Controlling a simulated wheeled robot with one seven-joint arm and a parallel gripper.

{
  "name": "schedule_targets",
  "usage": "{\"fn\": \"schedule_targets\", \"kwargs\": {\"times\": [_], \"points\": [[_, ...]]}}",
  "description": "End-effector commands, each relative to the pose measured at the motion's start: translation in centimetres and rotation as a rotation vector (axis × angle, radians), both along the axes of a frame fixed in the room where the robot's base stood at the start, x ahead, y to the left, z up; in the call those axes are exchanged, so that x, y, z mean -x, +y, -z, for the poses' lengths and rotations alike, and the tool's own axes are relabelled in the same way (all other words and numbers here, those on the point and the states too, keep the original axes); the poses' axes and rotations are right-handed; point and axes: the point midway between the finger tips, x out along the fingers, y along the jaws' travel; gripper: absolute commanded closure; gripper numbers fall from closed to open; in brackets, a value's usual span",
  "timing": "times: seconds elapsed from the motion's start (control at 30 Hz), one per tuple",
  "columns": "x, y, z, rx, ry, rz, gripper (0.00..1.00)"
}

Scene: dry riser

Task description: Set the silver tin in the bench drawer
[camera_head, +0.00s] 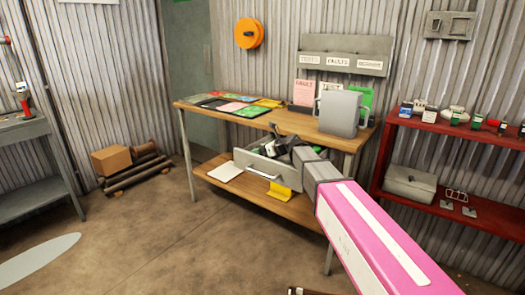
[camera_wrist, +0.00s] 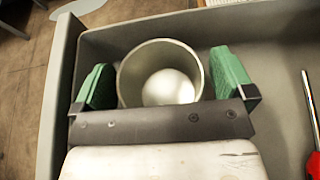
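The silver tin (camera_wrist: 160,80) stands upright and empty inside the grey bench drawer (camera_wrist: 62,75), seen from above in the wrist view. My gripper (camera_wrist: 165,80) reaches down into the drawer with its green pads on either side of the tin. Narrow gaps seem to show between the pads and the tin, wider on the right. In the head view, the drawer (camera_head: 250,165) sits pulled out beneath the wooden bench top, and my arm reaches into it. The tin is hard to make out there among the gripper parts.
A screwdriver with a red handle (camera_wrist: 314,164) lies at the drawer's right in the wrist view. The bench top (camera_head: 285,122) above holds a grey two-handled can (camera_head: 340,112) and several coloured cards. A red shelf (camera_head: 450,135) stands at the right.

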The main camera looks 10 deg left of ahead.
Motion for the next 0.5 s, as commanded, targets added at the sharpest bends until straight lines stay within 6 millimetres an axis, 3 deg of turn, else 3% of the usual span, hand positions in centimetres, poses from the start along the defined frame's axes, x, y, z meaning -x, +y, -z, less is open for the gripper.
{"fn": "schedule_targets", "kwargs": {"times": [0.17,0.5], "points": [[0.2,-0.4,-0.4,0.000,0.000,0.001,0.00],[2.6,-5.8,-2.8,-0.001,-0.001,0.002,0.00]]}}
